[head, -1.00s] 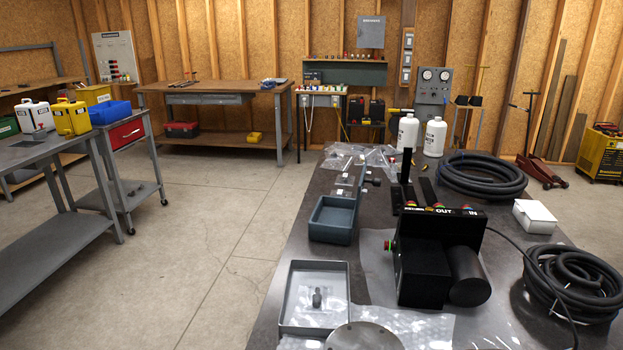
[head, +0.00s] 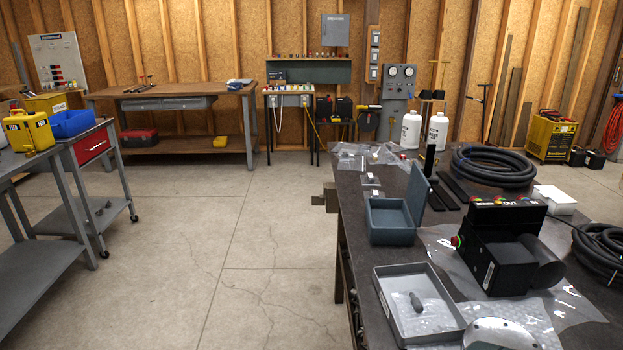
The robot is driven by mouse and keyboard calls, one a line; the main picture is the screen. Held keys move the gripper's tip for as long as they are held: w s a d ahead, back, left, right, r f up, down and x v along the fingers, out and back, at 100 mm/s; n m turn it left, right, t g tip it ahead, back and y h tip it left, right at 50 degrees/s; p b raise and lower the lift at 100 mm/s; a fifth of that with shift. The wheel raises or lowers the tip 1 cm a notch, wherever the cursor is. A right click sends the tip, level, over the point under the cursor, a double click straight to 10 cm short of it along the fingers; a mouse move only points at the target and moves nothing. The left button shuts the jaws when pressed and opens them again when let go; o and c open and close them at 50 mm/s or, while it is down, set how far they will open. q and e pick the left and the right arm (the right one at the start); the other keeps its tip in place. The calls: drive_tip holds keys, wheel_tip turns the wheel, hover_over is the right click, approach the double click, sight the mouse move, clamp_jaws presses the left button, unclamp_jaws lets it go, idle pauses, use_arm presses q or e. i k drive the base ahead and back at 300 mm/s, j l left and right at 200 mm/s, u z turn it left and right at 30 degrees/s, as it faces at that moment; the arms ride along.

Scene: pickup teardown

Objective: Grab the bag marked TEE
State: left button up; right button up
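No bag with a readable TEE mark shows. Clear plastic bags (head: 352,152) lie at the far left end of the dark workbench (head: 352,205). A small clear packet (head: 371,179) lies nearer, behind the open blue-grey case (head: 392,232). Their labels are too small to read. A grey tray (head: 398,318) at the near left edge holds a dark small part (head: 416,302) on or in clear plastic. Neither of my grippers is in view.
A black pump unit (head: 497,262) stands on clear sheeting. Hose coils (head: 494,167), white bottles (head: 411,130) and a white box (head: 556,200) are also on the bench. A vise (head: 326,198) juts from its left edge. Open concrete floor (head: 230,260) lies left.

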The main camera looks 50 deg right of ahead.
sight(369, 179)
drive_tip(key=i+j+u, duration=0.15)
drive_tip(key=i+j, duration=0.15)
drive_tip(key=i, duration=0.25)
drive_tip(key=i+z, duration=0.25)
drive_tip(key=i+j+z, duration=0.1)
drive_tip(key=i+z, duration=0.2)
drive_tip(key=i+l+z, duration=0.1)
drive_tip(key=i+z, duration=0.5)
drive_tip(key=z, duration=0.15)
drive_tip(key=i+j+z, duration=0.1)
drive_tip(key=i+z, duration=0.55)
drive_tip(key=z, duration=0.2)
drive_tip(key=i+z, duration=0.55)
drive_tip(key=z, duration=0.3)
drive_tip(key=i+j+z, duration=0.2)
drive_tip(key=z, duration=0.2)
